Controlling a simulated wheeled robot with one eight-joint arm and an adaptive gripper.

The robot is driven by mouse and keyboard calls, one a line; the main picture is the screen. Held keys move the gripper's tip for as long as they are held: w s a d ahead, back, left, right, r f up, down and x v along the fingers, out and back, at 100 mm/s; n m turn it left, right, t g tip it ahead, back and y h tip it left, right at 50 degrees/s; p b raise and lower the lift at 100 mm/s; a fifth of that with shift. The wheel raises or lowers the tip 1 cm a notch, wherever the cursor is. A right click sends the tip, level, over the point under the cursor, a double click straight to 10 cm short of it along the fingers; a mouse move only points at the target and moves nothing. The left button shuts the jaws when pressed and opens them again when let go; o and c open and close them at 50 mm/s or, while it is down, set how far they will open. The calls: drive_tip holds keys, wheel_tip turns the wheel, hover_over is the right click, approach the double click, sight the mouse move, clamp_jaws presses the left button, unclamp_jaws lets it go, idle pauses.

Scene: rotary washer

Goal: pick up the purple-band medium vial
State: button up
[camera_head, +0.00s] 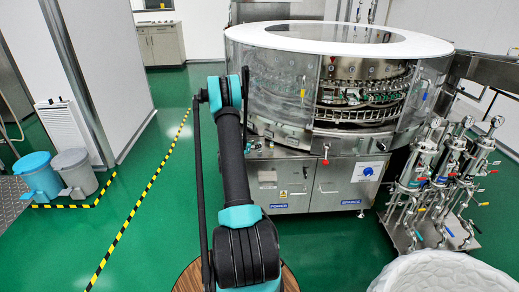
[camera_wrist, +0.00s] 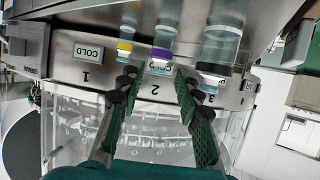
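In the wrist view, the purple-band medium vial (camera_wrist: 162,51) stands at the metal edge marked 2, with a white label below its purple band. A smaller yellow-band vial (camera_wrist: 125,47) is to its left, and a larger black-band vial (camera_wrist: 218,50) is to its right. My gripper (camera_wrist: 151,82) is open, with one dark finger on each side and an empty gap. The purple-band vial appears ahead of this gap, beyond the fingertips; I see no contact. In the head view the vials cannot be made out and my arm hides part of the machine's left side.
The rotary washer (camera_head: 310,130) has clear panels and a white top ring. A metal stand with upright cylinders (camera_head: 425,180) is at right, near a white round tub (camera_head: 440,273). Two bins (camera_head: 55,175) stand at left. Green floor is free between the bins and washer.

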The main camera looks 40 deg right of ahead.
drive_tip(key=x, duration=0.3)
drive_tip(key=shift+w+d+f, duration=0.1)
drive_tip(key=shift+d+f, duration=0.1)
drive_tip(key=shift+d, duration=0.1)
drive_tip(key=shift+c, duration=0.2)
drive_tip(key=c, duration=0.5)
drive_tip(key=shift+r, duration=0.1)
drive_tip(key=shift+c, duration=0.5)
